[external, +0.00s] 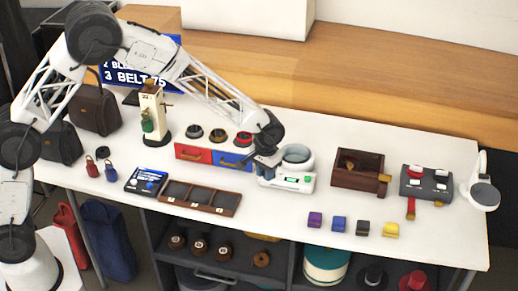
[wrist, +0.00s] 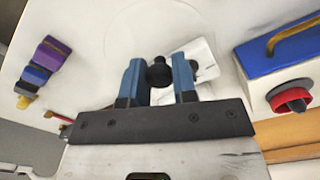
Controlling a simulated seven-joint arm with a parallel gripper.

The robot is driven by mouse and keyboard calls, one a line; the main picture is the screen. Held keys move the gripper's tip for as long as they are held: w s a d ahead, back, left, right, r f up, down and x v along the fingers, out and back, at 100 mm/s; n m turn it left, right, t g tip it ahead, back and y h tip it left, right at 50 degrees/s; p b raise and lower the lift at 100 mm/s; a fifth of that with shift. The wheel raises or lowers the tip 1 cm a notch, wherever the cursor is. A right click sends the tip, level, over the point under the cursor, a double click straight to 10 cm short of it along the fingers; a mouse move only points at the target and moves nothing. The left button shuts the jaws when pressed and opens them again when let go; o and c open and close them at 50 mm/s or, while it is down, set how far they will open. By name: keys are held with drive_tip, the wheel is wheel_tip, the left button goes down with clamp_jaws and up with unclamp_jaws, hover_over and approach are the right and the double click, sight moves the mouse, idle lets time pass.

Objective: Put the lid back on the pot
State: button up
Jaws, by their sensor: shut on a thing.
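The pot (external: 298,155) is a white, round-mouthed vessel on a white base unit with a small green display, right of centre on the table. Its mouth looks uncovered in the external view. A faint round outline around the knob looks like a clear or pale lid (wrist: 140,38). Whether the lid touches anything below is unclear.
A red-and-blue drawer unit (external: 212,156) with round items on top stands behind left. A divided tray (external: 200,197) lies front left. A wooden box (external: 357,168) stands right; several coloured blocks (external: 339,223) line the front right. Bare table lies before the pot.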

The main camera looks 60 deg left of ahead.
drive_tip(key=w+a+r, duration=0.2)
drive_tip(key=w+a, duration=0.3)
drive_tip(key=w, duration=0.4)
drive_tip(key=w+a+r, duration=0.2)
drive_tip(key=w+a, duration=0.3)
drive_tip(key=w, duration=0.4)
drive_tip(key=shift+r+m, duration=0.3)
drive_tip(key=shift+w+a, duration=0.1)
drive_tip(key=shift+f, duration=0.2)
drive_tip(key=shift+f, duration=2.95)
drive_tip(key=shift+f, duration=0.2)
drive_tip(key=o, duration=1.5)
drive_tip(key=shift+c, duration=0.2)
drive_tip(key=shift+r, duration=0.15)
